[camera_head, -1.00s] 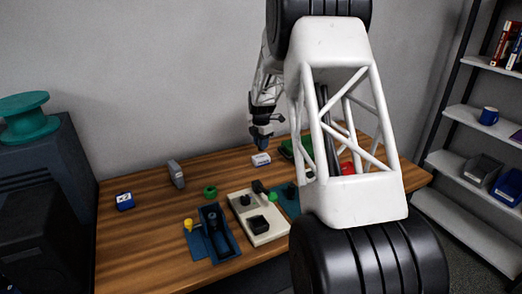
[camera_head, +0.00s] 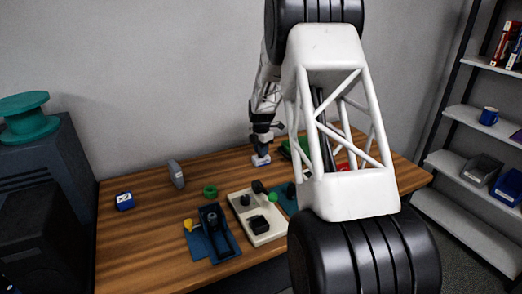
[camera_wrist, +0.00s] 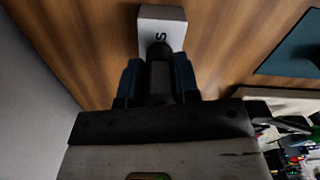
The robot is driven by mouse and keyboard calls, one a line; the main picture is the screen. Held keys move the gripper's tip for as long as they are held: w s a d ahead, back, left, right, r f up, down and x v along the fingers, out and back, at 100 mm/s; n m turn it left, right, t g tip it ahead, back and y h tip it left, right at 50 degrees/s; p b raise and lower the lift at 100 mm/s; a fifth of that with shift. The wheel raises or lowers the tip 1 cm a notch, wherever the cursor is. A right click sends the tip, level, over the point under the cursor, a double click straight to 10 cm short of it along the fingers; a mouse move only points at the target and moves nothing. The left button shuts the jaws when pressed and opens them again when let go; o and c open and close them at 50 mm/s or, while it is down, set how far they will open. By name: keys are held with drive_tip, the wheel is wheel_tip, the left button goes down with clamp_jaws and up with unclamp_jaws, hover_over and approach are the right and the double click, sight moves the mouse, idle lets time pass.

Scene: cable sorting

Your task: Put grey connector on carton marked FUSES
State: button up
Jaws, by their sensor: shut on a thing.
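The white carton (camera_head: 261,161) stands near the back of the wooden table. In the wrist view the carton (camera_wrist: 173,14) shows an "S", with the rest of its lettering hidden. My gripper (camera_wrist: 158,66) has blue fingers and is shut on a dark grey piece, the grey connector (camera_wrist: 159,80), whose rounded black end overlaps the carton's near part. In the head view my gripper (camera_head: 261,151) is right above the carton. The connector cannot be made out there, and I cannot tell whether it touches the carton's top.
A green tray (camera_head: 287,149) is close right of the carton, partly behind my arm.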

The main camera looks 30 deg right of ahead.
drive_tip(key=shift+f, duration=0.1)
drive_tip(key=o, duration=0.9)
drive_tip(key=shift+o, duration=0.2)
drive_tip(key=shift+r, duration=6.15)
